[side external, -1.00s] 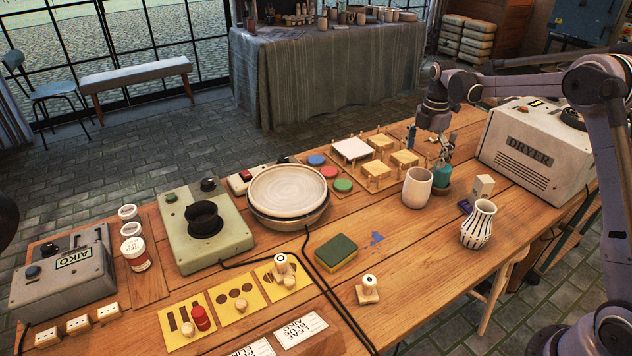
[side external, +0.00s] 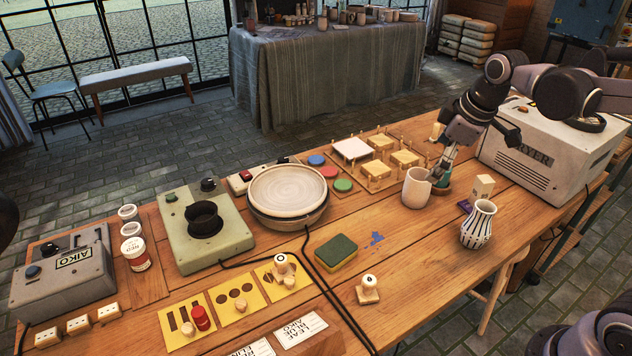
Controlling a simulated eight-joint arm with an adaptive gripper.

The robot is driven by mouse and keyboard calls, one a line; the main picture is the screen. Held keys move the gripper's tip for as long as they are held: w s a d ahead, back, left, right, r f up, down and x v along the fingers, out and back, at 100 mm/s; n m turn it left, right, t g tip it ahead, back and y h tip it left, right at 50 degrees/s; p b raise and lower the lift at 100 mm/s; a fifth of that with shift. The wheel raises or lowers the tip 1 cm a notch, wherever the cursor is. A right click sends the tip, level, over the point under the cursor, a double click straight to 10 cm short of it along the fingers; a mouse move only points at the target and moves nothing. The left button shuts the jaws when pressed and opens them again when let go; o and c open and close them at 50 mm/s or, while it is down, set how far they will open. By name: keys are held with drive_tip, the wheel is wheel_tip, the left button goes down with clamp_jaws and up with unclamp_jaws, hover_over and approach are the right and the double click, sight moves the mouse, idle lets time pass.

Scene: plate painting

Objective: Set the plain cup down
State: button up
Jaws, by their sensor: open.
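The plain cup (side external: 415,190) is cream-white and has no pattern. It stands upright on the wooden table, right of the middle. My gripper (side external: 440,176) is open, tilted down from the upper right, with its fingers close to the cup's right rim. I cannot tell whether a finger touches the cup or overlaps it from this side. A second cup or vase with dark stripes (side external: 478,226) stands upright to the right, nearer the front edge.
The dryer (side external: 545,150) stands at the right behind my gripper. A small pale block (side external: 484,186) and a teal-and-brown item (side external: 442,189), partly hidden, are close by. A wheel with a plate (side external: 288,192) and a sponge (side external: 336,252) lie left.

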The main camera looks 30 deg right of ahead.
drive_tip(key=s+a+f+m+t, duration=0.1)
drive_tip(key=s+a+f+m, duration=0.1)
drive_tip(key=s, duration=0.3)
drive_tip(key=s+a+f+m+t, duration=0.1)
drive_tip(key=s+a+m, duration=0.2)
drive_tip(key=s+m, duration=0.2)
drive_tip(key=shift+f+t+y, duration=0.3)
drive_tip(key=shift+f+t, duration=0.05)
drive_tip(key=shift+t, duration=0.05)
